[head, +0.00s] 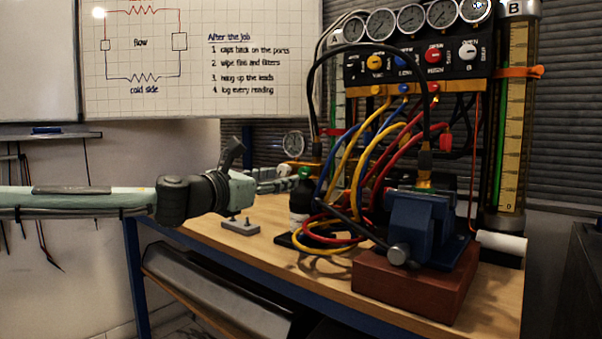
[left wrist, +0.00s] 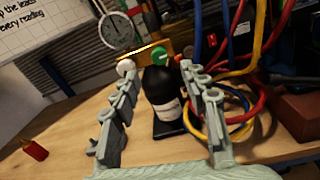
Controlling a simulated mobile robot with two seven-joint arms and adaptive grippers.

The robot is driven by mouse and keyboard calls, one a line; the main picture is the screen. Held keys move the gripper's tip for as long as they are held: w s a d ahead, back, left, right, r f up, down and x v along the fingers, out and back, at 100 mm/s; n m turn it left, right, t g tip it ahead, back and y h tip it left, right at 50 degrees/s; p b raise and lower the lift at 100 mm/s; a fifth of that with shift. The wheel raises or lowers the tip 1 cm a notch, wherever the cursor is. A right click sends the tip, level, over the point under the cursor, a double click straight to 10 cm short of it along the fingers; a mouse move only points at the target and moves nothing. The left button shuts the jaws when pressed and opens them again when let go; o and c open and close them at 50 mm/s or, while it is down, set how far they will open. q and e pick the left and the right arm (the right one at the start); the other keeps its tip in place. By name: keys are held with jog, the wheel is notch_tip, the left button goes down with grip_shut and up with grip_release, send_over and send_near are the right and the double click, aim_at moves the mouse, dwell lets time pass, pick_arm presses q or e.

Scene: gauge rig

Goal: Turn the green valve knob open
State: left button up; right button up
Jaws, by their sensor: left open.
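The green valve knob (left wrist: 159,54) sits on a brass bar just behind the top of a black bottle (left wrist: 160,85) with a pale label. In the head view the green knob (head: 306,172) shows small at my left gripper's fingertips. My left gripper (head: 292,181) reaches in from the left, level with the bottle's top. In the left wrist view its two fingers (left wrist: 156,82) are spread apart, with the bottle and the green knob seen between them. The gap holds nothing. I cannot tell whether a finger touches the knob. My right gripper is not in view.
A round gauge (head: 293,144) stands above the brass bar. Blue, yellow and red hoses (head: 350,165) loop close to the right. A blue vise (head: 420,225) on a red-brown block (head: 415,285) stands at the front right. A small grey stand (head: 241,226) is below my gripper.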

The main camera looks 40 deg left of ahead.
aim_at(302, 173)
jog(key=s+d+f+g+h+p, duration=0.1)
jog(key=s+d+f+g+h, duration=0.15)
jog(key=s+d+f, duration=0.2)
pick_arm(q)
jog(key=shift+w+f, duration=0.2)
jog(key=shift+w, duration=2.2)
jog(key=shift+w+r+b, duration=0.1)
jog(key=shift+w+b, duration=0.6)
jog(key=shift+w, duration=0.5)
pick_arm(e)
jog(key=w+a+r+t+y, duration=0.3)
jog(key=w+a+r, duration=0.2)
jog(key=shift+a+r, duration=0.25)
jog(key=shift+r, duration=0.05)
pick_arm(q)
jog(key=shift+r, duration=0.1)
jog(key=shift+c, duration=0.5)
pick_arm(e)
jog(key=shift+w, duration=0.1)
pick_arm(q)
grip_shut()
